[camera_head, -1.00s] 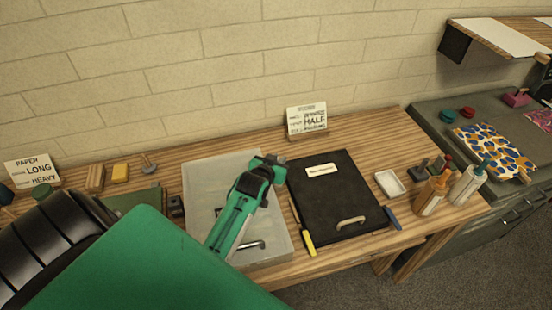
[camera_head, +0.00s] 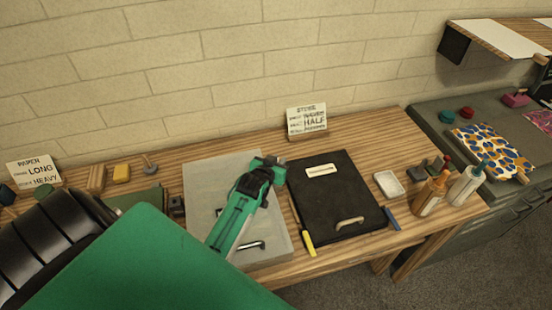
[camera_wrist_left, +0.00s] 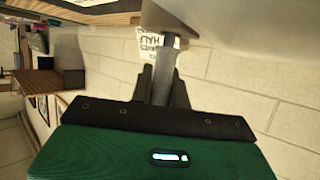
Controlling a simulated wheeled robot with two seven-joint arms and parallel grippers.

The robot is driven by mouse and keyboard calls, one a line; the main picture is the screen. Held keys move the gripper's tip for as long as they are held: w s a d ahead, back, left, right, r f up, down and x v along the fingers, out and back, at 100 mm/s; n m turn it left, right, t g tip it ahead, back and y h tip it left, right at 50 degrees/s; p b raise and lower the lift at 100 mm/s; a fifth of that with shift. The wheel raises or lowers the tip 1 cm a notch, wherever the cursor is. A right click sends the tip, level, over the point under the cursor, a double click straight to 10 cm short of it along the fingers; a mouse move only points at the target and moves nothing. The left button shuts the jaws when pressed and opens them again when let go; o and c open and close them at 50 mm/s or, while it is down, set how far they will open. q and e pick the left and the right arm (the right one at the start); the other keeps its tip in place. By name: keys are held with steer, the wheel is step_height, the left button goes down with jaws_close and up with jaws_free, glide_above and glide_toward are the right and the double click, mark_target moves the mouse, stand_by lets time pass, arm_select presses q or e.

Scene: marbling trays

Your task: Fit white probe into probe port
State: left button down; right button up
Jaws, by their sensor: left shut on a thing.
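My left gripper (camera_head: 274,164) is over the far right part of the pale grey tray (camera_head: 205,180). In the left wrist view my left gripper (camera_wrist_left: 163,82) is shut on a grey rod-like piece with a wider pale end (camera_wrist_left: 180,18), which seems to be the white probe. In the head view the held piece is hidden or too small to tell. I cannot make out the probe port. A small dark block (camera_head: 176,206) stands at the tray's left side. My right gripper is not in view.
A black tray (camera_head: 335,205) with a handle lies right of the grey tray, a yellow-handled tool (camera_head: 308,243) between them. A white dish (camera_head: 388,183) and bottles (camera_head: 466,187) stand farther right. A sign (camera_head: 306,120) stands behind. Wood by the back wall is mostly clear.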

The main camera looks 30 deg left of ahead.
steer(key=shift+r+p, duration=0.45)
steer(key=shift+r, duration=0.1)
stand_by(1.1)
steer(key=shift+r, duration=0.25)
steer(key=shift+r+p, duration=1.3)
steer(key=shift+p, duration=0.25)
stand_by(4.0)
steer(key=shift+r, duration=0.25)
